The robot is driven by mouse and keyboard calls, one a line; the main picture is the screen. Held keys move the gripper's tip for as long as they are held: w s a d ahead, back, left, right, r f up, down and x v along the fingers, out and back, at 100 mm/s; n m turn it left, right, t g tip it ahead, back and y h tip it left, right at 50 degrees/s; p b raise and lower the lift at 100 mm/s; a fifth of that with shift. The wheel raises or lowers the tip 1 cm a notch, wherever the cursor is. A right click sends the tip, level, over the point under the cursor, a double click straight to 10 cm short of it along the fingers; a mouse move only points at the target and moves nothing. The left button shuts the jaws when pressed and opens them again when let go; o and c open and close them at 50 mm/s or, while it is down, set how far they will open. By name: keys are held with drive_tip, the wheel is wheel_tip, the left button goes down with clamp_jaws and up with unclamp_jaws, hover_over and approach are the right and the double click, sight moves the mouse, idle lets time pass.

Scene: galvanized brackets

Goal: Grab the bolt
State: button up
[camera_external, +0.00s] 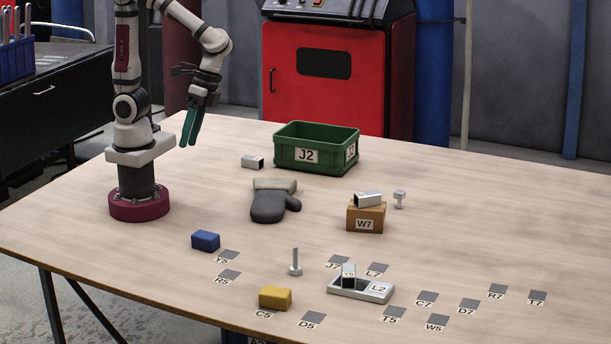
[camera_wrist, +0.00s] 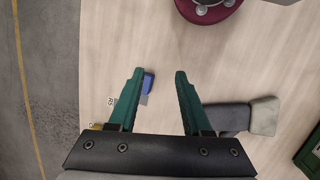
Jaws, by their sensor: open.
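A slim grey bolt (camera_external: 295,263) stands upright on its head near the front middle of the table. A second, shorter bolt-like piece (camera_external: 399,198) stands right of the W7 box, its wide end up. My gripper (camera_external: 190,138) is high above the table at the left, far from both, with green fingers pointing down. In the wrist view my gripper (camera_wrist: 159,75) is open, with nothing between its fingers. I cannot make out either bolt in the wrist view.
A blue block (camera_external: 205,241), a yellow block (camera_external: 275,297), a glove (camera_external: 272,200) and a green J2 bin (camera_external: 315,135) are on the table. A metal bracket lies on the W7 box (camera_external: 365,218); another is in the L2 tray (camera_external: 378,292). Flat labelled marks lie at the front.

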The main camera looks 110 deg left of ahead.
drive_tip(key=w+d+f+n+t+h, duration=0.1)
drive_tip(key=w+f+n+h, duration=0.1)
drive_tip(key=w+n+h, duration=0.3)
drive_tip(key=w+d+f+n+h, duration=0.15)
drive_tip(key=w+n, duration=0.25)
drive_tip(key=w, duration=0.4)
drive_tip(key=n+t+h, duration=0.4)
drive_tip(key=n+t, duration=0.3)
drive_tip(key=n, duration=0.5)
approach(295, 248)
drive_tip(key=x, duration=0.9)
drive_tip(key=shift+a+f, duration=0.1)
drive_tip(key=shift+f, duration=0.3)
drive_tip(key=shift+w+d+f, duration=0.1)
drive_tip(key=shift+d, duration=0.25)
clamp_jaws()
